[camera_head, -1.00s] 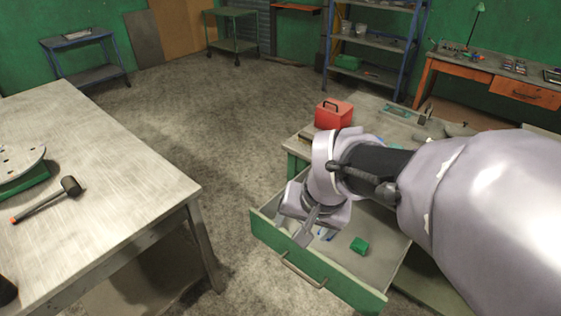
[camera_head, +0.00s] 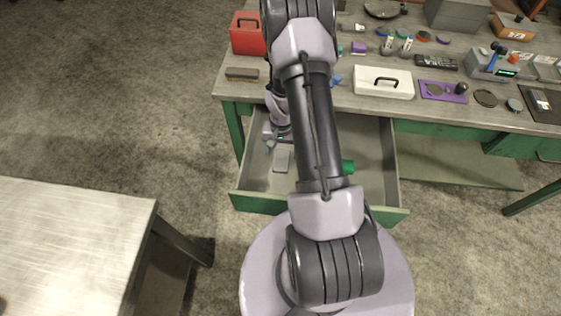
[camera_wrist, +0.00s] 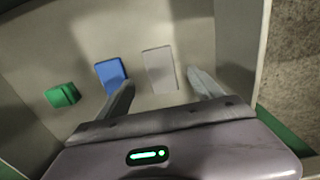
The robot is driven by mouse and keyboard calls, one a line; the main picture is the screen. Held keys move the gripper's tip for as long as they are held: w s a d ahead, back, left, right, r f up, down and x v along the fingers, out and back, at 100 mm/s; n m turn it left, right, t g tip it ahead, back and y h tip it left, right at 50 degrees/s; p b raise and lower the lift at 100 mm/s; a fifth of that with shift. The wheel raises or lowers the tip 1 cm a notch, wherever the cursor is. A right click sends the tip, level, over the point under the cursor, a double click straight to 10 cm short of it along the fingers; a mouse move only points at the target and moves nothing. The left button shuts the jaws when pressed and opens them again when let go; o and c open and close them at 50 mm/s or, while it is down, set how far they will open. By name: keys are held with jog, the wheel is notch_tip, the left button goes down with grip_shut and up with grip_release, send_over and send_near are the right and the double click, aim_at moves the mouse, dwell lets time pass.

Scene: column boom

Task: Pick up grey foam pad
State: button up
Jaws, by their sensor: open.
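The grey foam pad (camera_wrist: 160,70) lies flat on the bottom of the open drawer (camera_head: 318,205), and it also shows in the head view (camera_head: 281,160). In the wrist view it is a pale rectangle between the lines of my two fingers, a little beyond them. My gripper (camera_wrist: 161,82) is open and empty, above the drawer floor. In the head view my gripper (camera_head: 271,143) is over the left part of the drawer, beside the pad's far end. Its exact height above the pad is hard to tell.
A blue block (camera_wrist: 111,75) lies left of the pad, close to my left finger. A green block (camera_wrist: 62,95) lies farther left. The drawer wall (camera_wrist: 255,45) stands to the right. The workbench top above holds a red toolbox (camera_head: 248,35) and a white case (camera_head: 384,83).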

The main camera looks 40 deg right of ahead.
aim_at(281, 162)
notch_tip(281, 162, down, 6)
jog(key=shift+f+b, duration=0.15)
jog(key=shift+b, duration=1)
jog(key=c, duration=1.4)
